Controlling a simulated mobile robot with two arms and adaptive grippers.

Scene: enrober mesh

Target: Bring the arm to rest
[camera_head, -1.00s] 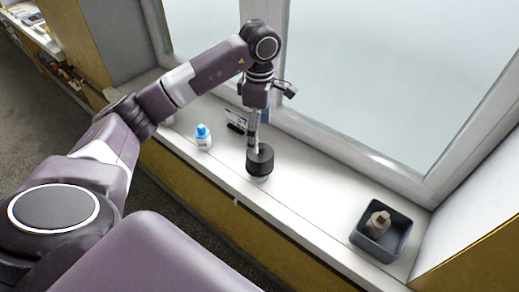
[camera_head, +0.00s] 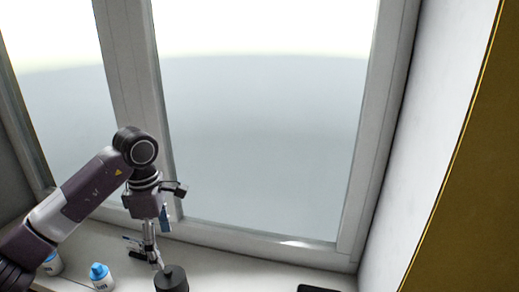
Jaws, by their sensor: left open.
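My left arm comes in from the lower left, its forearm rising to the elbow-like joint and the wrist hanging down from it. The left gripper (camera_head: 155,262) points down over the window sill (camera_head: 230,272), its slim fingers open. Its tips are close to a black cylinder (camera_head: 172,280) that stands on the sill at the bottom edge of the view. I cannot tell whether the fingertips touch the cylinder. The cylinder's lower part is cut off by the frame. My right gripper is not in view.
A white bottle with a blue cap (camera_head: 101,277) stands left of the gripper, with another bottle (camera_head: 52,263) further left by my arm. A dark tray (camera_head: 318,289) barely shows at the bottom edge. Window glass and frame (camera_head: 136,90) rise behind. The sill between cylinder and tray is clear.

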